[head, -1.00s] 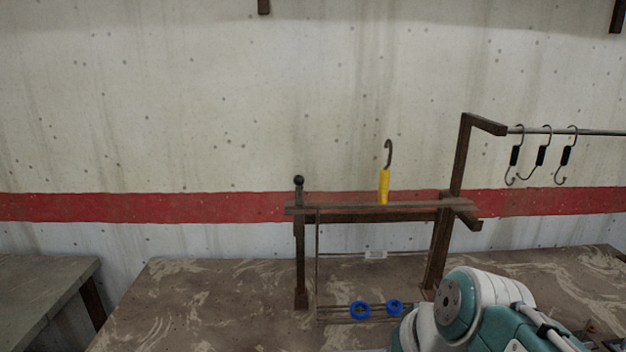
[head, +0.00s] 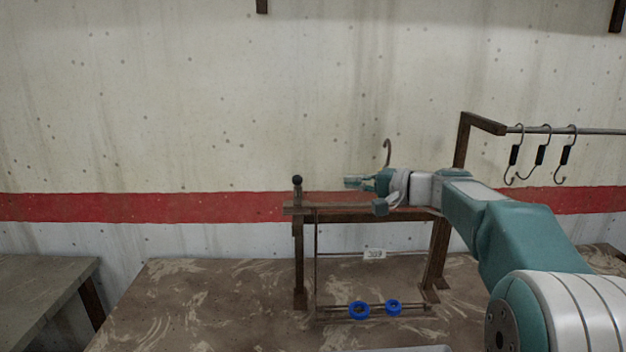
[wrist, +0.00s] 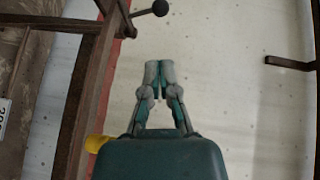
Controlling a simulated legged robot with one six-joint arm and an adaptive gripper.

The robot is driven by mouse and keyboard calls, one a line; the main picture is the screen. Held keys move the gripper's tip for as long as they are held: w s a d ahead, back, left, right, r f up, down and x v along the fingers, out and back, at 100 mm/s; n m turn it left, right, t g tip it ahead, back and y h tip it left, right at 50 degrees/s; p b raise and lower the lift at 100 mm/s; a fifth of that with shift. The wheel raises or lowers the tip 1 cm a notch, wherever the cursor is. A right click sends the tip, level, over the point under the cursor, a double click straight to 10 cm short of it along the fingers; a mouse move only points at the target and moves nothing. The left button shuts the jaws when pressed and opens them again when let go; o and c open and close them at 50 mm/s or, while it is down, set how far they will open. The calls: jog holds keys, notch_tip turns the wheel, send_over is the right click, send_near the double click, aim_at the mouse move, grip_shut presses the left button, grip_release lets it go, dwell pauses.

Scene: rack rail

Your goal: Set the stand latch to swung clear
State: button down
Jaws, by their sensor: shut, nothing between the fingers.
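A dark wooden stand (head: 299,250) stands on the bench, with a crossbar along its top. At its left post is a short lever with a black ball knob (head: 298,180), which looks like the stand latch and points up in the head view. The knob also shows at the top of the wrist view (wrist: 160,8). My gripper (head: 348,183) is just above the crossbar, to the right of the knob and apart from it. In the wrist view its fingertips (wrist: 160,72) are together and empty.
A hook (head: 387,150) rises behind my arm; its yellow handle (wrist: 95,143) shows in the wrist view. Blue rings (head: 359,310) sit on the lower rods below a small white tag (head: 374,254). Black-sleeved hooks hang from a rail (head: 590,131) at right. Space left of the knob is clear.

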jog(key=shift+d, duration=0.15)
send_over(313, 205)
jog(key=shift+f, duration=0.7)
